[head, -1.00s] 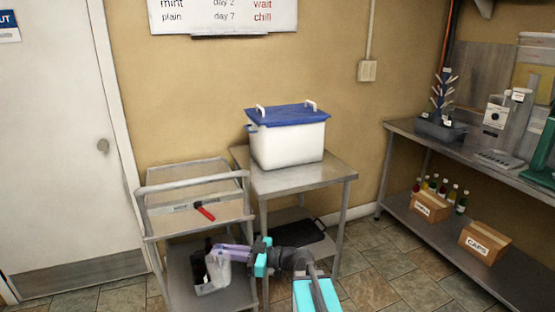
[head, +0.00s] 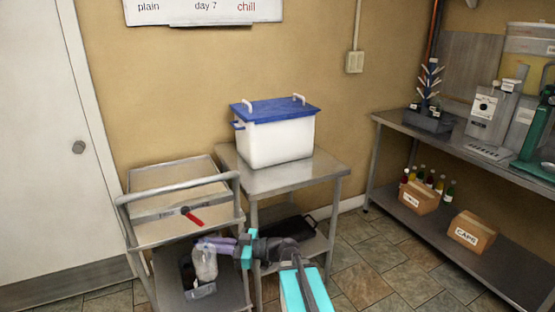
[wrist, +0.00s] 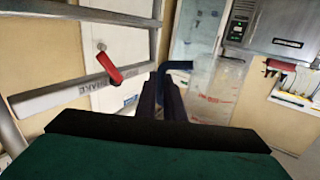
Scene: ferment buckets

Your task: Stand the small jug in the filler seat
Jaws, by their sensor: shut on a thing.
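The small jug (head: 205,264) is clear and hangs upright from my gripper (head: 222,244) at the lower shelf of the cart at left. In the wrist view the jug (wrist: 205,92) shows red scale marks, and my gripper (wrist: 163,88) is shut on its dark handle. The jug is just above a small grey tray (head: 201,292), with its lower part close to the tray; I cannot tell whether they touch. I cannot pick out the filler seat for sure; several machines stand on the right bench.

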